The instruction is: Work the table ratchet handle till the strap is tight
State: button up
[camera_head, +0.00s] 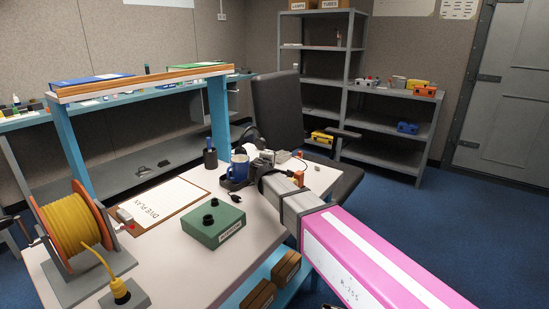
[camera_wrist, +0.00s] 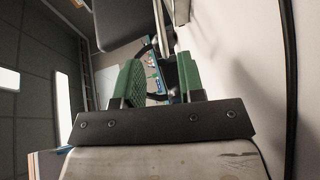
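My gripper (camera_wrist: 159,80) shows in the wrist view with its two green-padded fingers apart and no object clearly held between them. In the head view my pink and grey arm reaches from the lower right over the table's right side, and its end covers part of the tabletop (camera_head: 160,258). I cannot make out the ratchet handle or the strap for certain. Dark parts (camera_head: 236,183) lie around the base of a blue mug (camera_head: 239,168), just left of my arm's end, but they are too small to identify. In the wrist view, small dark shapes beyond the fingers are unclear.
A yellow cable drum (camera_head: 72,226) stands at the table's left. A green box (camera_head: 214,223) with black knobs sits in the middle, beside a clipboard (camera_head: 165,203). A black pen cup (camera_head: 210,158) stands behind. A dark chair (camera_head: 277,108) is beyond the table.

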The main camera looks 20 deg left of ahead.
jog(key=x, duration=0.7)
jog(key=shift+w+f, duration=0.2)
grip_shut()
